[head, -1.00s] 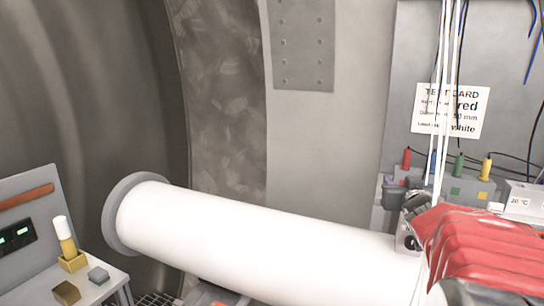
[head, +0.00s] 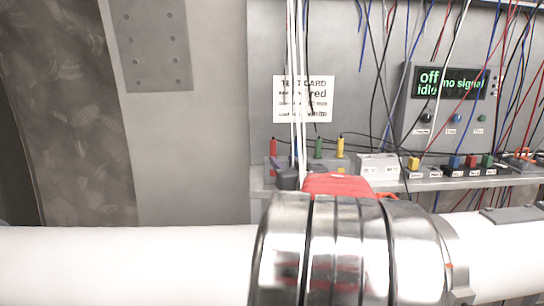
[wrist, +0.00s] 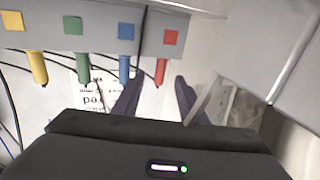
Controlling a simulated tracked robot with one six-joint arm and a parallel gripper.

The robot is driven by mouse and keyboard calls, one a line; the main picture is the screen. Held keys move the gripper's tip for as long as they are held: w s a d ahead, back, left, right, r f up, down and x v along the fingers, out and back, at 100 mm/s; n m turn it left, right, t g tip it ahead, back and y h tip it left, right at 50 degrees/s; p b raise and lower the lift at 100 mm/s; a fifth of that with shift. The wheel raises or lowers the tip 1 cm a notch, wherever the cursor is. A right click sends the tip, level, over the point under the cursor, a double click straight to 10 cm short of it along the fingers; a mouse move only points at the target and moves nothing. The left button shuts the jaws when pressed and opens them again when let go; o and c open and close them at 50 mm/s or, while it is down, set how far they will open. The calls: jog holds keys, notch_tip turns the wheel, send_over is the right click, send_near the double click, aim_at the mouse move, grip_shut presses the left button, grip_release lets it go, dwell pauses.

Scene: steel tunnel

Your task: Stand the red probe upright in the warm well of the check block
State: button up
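The red probe (head: 273,147) stands upright at the left end of a grey rack on the shelf. In the wrist view, where the scene appears inverted, the red probe (wrist: 161,71) hangs below its red square. My gripper (wrist: 158,84) is open, its two dark fingers either side of the red probe's line in that view. I cannot tell whether they reach around it; no contact shows. In the head view my arm hides most of the gripper. A white block (head: 377,160) with small labels, possibly the check block, stands right of the rack; its wells cannot be made out.
Blue (wrist: 125,66), green (wrist: 83,68) and yellow (wrist: 37,68) probes share the rack. A test card (head: 317,85) hangs behind. Loose cables cross in front of the panel. A display (head: 448,82) reads "off" and "no signal".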

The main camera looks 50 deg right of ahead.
aim_at(275, 153)
jog(key=x, duration=0.8)
jog(key=shift+w+d, duration=0.15)
jog(key=shift+d, duration=0.05)
jog(key=shift+r, duration=0.1)
jog(key=x, duration=0.5)
jog(key=shift+w+r, duration=0.1)
jog(key=shift+w, duration=0.05)
jog(key=shift+c, duration=0.3)
grip_shut()
dwell(0.5)
